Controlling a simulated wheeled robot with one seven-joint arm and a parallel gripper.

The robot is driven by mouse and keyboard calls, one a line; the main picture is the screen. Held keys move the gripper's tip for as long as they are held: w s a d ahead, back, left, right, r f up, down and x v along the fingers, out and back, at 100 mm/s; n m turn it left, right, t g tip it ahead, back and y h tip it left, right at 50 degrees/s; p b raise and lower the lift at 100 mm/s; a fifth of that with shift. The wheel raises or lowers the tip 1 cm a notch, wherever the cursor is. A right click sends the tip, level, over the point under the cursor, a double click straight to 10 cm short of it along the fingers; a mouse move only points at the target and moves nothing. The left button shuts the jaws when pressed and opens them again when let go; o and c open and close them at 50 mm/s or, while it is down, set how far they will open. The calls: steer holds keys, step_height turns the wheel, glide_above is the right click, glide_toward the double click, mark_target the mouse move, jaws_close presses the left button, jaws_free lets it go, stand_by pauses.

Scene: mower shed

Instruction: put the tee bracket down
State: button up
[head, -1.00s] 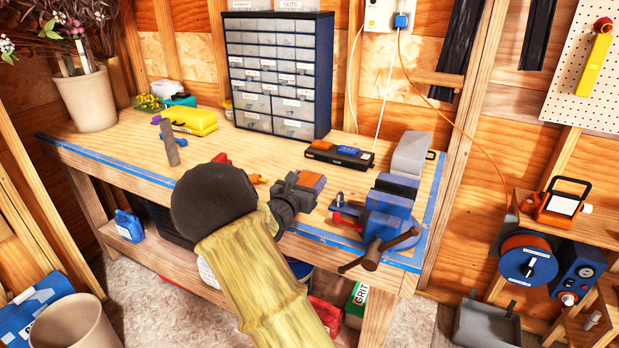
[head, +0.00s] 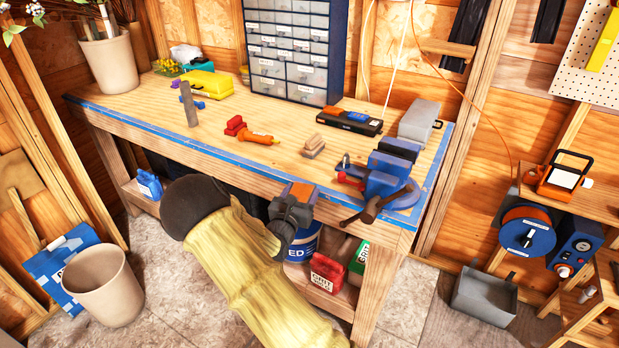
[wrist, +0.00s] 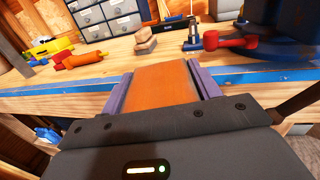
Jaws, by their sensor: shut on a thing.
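My gripper (head: 299,193) is in front of the workbench's near edge, with its jaws shut on an orange flat piece, the tee bracket (wrist: 166,88). In the wrist view the bracket lies between the two purple fingers (wrist: 165,92). Only its broad orange face shows, so its tee shape cannot be made out. In the head view a little of its orange top (head: 303,190) shows above the jaws. The workbench (head: 225,150) has a pale wood top with blue tape along its edge. The bracket appears apart from the bench.
On the bench are a wooden block (head: 313,146), an orange-handled tool (head: 258,137), a red item (head: 235,126), an upright grey bar (head: 188,104) and a blue vise (head: 388,180) at the right. A drawer cabinet (head: 297,48) stands behind. The front middle of the top is clear.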

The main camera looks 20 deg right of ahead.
steer(key=s+a+f+n+t+y+p, duration=0.1)
steer(key=s+a+f+n+t+y, duration=0.1)
steer(key=s+a+f+n+y, duration=0.2)
steer(key=s+a+f+n+t+y+p, duration=0.2)
steer(key=s+a+f+n+y, duration=0.2)
steer(key=s+f, duration=0.5)
step_height(320, 180, down, 6)
steer(key=a+y, duration=0.2)
steer(key=y, duration=0.1)
steer(key=shift+s+f+y+p, duration=0.15)
steer(key=shift+s+y+p, duration=0.15)
steer(key=shift+s, duration=0.05)
steer(key=shift+w, duration=0.1)
